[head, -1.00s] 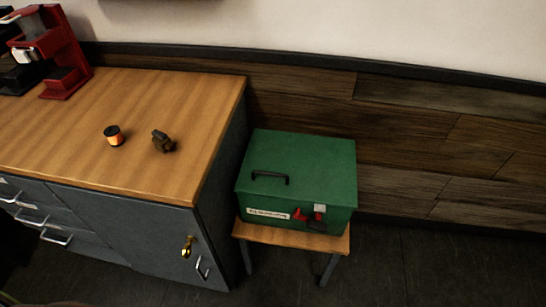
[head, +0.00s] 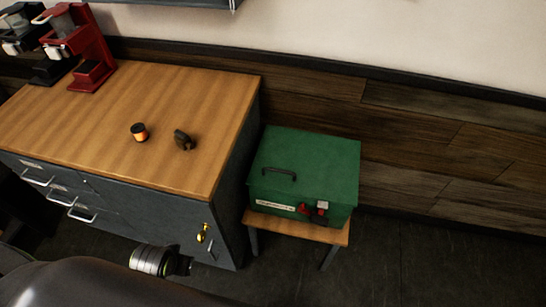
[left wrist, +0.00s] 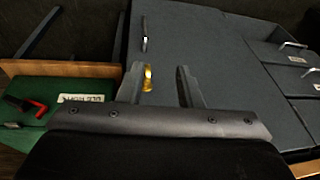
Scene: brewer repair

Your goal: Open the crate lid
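The green crate (head: 330,185) stands on a small wooden stool, its lid (head: 320,155) shut flat. A black handle (head: 279,173) lies on the lid. A white label (head: 276,205), a red latch part (head: 304,209) and a pale grey piece (head: 322,206) show on its front. In the left wrist view the crate's green front (left wrist: 75,112) is at the lower left, partly hidden by my gripper. My left gripper (left wrist: 162,82) is open and empty, in front of the grey cabinet and apart from the crate. My right gripper is not in view.
The grey cabinet (head: 150,215) with a wooden top stands left of the crate, a brass piece (head: 202,233) on its door. An orange-and-black spool (head: 139,132), a small dark part (head: 183,140) and a red brewer (head: 85,50) are on top. Floor right of the stool (head: 339,235) is clear.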

